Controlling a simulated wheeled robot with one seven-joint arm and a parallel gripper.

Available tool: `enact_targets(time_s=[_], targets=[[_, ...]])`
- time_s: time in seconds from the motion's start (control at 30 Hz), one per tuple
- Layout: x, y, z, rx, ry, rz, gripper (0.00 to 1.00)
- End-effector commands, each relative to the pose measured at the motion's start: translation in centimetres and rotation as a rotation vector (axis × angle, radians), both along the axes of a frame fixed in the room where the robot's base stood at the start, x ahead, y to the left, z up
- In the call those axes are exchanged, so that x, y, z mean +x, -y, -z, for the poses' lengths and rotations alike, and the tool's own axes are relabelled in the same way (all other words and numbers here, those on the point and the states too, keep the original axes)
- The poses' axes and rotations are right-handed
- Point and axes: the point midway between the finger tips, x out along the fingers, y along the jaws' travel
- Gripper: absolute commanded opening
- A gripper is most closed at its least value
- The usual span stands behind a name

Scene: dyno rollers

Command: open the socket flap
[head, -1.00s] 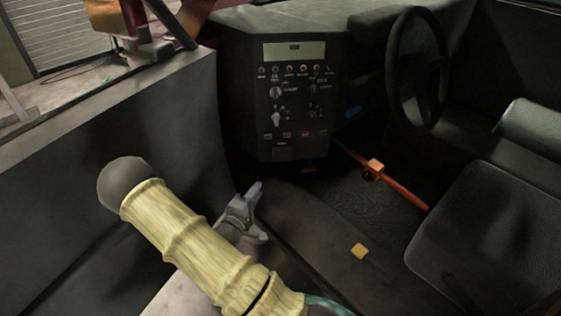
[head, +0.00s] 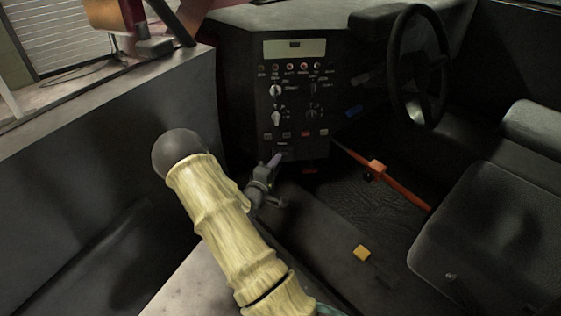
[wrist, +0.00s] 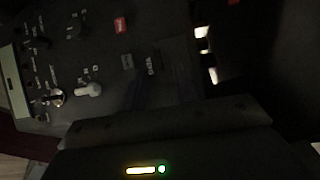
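The black control console (head: 262,95) stands in the middle of the head view. Its socket flap (head: 294,153) appears as a dark panel near the bottom of the face, below a small label, partly covered by my gripper. In the wrist view the flap (wrist: 165,88) is a dim dark rectangle beside the label; its edges are hard to make out, and it looks closed. My gripper (head: 274,160) has its purplish-grey tip in front of the console's lower part. I cannot tell whether it touches the flap. Its finger gap is not clear in either view.
Knobs and switches (head: 276,118) cover the console above the flap. An orange bar (head: 400,187) crosses the floor to the right. A steering wheel (head: 419,65) and black seat (head: 480,240) are at right. A grey side wall (head: 100,165) is at left.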

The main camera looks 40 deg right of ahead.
Motion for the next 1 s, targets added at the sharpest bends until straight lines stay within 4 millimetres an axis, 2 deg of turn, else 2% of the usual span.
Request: enact_targets(time_s=[0.1, 0.2, 0.57, 0.7, 1.0], targets=[[0.8, 1.8, 0.1, 0.0, 0.003, 0.002, 0.29], [1.3, 2.6, 0.1, -0.001, 0.002, 0.001, 0.29], [1.6, 3.1, 0.0, 0.0, 0.0, 0.0, 0.29], [1.6, 3.1, 0.0, 0.0, 0.0, 0.0, 0.02], [1.5, 3.1, 0.1, -0.004, 0.004, 0.0, 0.0]])
